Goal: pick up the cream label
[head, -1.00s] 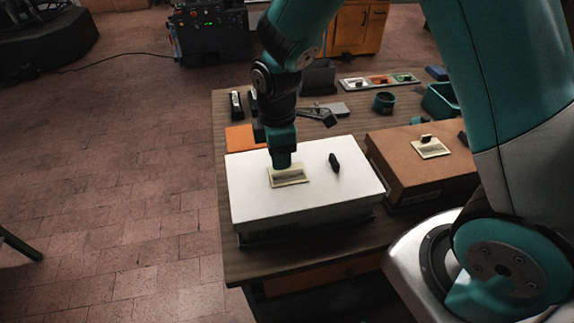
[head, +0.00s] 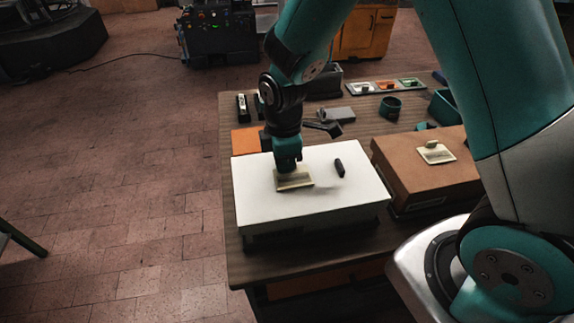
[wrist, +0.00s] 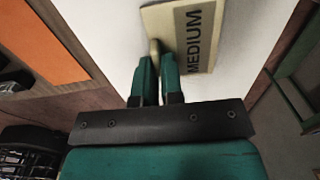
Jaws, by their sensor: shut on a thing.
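The cream label (head: 294,179) is a small flat plate over the white box (head: 255,205). In the wrist view the cream label (wrist: 199,32) shows dark lettering reading MEDIUM. My gripper (head: 288,168) points down over it, and in the wrist view my gripper's green fingers (wrist: 157,72) are shut on its small raised tab. A soft shadow on the lid to the right of the label suggests it is slightly above the lid. The fingers hide part of the label in the head view.
A dark peg-like piece (head: 339,167) lies on the white lid. To the right, a brown box (head: 405,165) bears another cream plate (head: 436,153). An orange sheet (head: 244,140), a dark green cup (head: 390,107) and a tray with small coloured pieces (head: 384,87) are behind.

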